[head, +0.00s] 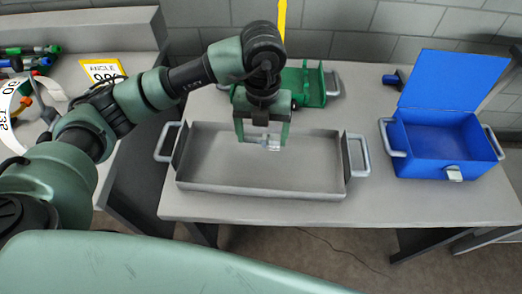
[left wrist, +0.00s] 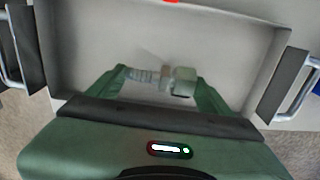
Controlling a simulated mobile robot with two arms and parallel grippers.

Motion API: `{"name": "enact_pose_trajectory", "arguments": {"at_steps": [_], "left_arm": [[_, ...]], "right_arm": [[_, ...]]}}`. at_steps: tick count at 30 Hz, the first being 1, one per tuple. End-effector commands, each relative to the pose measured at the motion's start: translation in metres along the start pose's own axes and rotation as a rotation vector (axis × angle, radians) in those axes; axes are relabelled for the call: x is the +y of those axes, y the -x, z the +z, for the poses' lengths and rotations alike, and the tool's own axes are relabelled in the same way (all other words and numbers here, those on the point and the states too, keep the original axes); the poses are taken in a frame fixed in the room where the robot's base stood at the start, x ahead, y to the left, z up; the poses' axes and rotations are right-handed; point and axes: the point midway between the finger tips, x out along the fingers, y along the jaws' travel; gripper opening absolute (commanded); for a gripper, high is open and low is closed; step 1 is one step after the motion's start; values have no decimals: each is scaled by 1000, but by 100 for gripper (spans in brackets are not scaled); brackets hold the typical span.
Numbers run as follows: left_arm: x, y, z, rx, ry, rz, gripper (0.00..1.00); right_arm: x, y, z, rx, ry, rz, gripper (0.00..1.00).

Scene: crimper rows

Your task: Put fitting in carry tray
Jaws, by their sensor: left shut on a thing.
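The grey carry tray (head: 262,189) stands on the table, long and shallow, with a metal handle at each end. My left gripper (head: 263,143) points down over the tray's inside, near its middle. It is shut on the fitting (head: 273,147), a small pale metal piece mostly hidden by the fingers in the head view. In the left wrist view the fitting (left wrist: 165,79) lies crosswise between the fingertips, with a threaded end and a hex nut. The tray floor under it looks empty. I cannot tell exactly how high it is above the floor. My right gripper is not in view.
A green tray (head: 312,83) stands behind the grey one. A side table (head: 75,75) at the left holds markers and a yellow label (head: 102,71).

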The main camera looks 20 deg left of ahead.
Motion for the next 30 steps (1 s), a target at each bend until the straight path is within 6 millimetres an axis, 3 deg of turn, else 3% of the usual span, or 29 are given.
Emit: {"name": "enact_pose_trajectory", "arguments": {"at_steps": [3,11,18,29,30], "left_arm": [[0,-22,0,2,1,1,31],[0,-42,0,0,2,-1,31],[0,-75,0,0,2,0,31],[0,-81,1,-2,0,-1,31],[0,-81,0,-1,1,-1,83]], "right_arm": [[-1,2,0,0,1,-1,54],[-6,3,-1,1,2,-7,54],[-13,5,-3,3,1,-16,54],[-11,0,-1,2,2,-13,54],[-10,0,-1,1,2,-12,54]]}}
